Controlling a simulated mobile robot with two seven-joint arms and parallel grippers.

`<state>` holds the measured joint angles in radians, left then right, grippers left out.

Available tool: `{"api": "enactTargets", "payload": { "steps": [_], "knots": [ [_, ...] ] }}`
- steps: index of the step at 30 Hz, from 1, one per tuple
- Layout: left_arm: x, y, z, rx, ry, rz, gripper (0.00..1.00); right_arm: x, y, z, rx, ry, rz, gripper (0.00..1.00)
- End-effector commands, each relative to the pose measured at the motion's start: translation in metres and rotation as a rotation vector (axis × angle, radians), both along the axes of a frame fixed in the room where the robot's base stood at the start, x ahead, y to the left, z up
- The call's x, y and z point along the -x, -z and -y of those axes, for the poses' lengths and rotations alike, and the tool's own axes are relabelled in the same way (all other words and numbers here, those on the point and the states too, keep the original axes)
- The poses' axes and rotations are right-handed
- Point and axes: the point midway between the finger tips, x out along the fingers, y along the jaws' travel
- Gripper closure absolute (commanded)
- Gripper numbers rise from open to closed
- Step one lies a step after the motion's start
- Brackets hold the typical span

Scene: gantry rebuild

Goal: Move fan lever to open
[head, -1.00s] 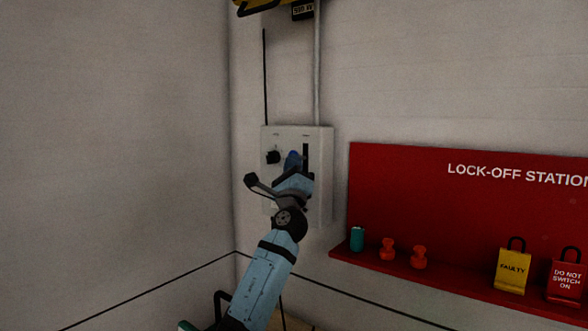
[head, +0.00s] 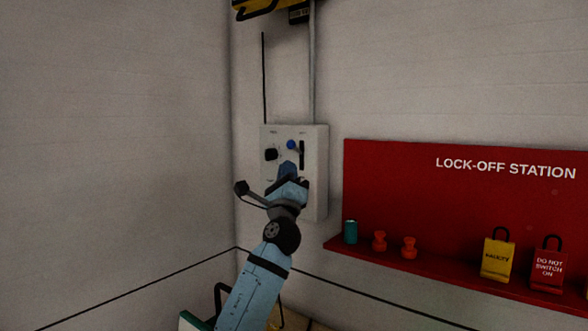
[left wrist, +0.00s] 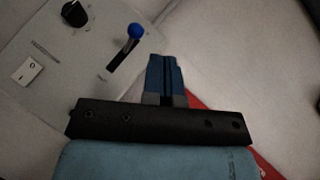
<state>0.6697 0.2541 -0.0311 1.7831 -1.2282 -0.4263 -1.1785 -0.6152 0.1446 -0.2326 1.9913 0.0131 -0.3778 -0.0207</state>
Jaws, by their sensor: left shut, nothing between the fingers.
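A pale grey control box (head: 318,190) is fixed to the wall near the corner. On it is a lever with a blue ball knob (head: 291,144) beside a dark vertical slot (head: 302,155). The blue ball also shows in the left wrist view (left wrist: 136,30), at the end of a dark stem. My left gripper (head: 287,167) is shut and empty, just below the blue ball in the head view. In the left wrist view its blue fingers (left wrist: 163,60) are together, to the right of the ball and apart from it. My right gripper is not in view.
A black rotary knob (head: 271,154) is left of the lever. A white rocker switch (left wrist: 27,70) shows in the left wrist view. A red lock-off board (head: 400,180) with a shelf of tags and small items stands right of the box. The left wall is bare.

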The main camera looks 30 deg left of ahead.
Motion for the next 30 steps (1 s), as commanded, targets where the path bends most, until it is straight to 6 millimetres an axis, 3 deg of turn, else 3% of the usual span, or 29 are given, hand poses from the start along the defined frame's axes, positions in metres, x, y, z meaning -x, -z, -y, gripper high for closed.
{"api": "enactTargets", "payload": {
  "steps": [3,10,30],
  "knots": [
    [0.025,-0.002,0.008,-0.002,0.001,0.001,1.00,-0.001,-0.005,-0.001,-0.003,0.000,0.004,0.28],
    [0.051,-0.002,0.017,-0.001,0.000,-0.001,1.00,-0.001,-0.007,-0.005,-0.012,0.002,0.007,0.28],
    [0.055,-0.001,0.018,0.002,0.002,-0.004,1.00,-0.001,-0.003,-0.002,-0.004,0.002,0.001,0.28]
  ]
}}
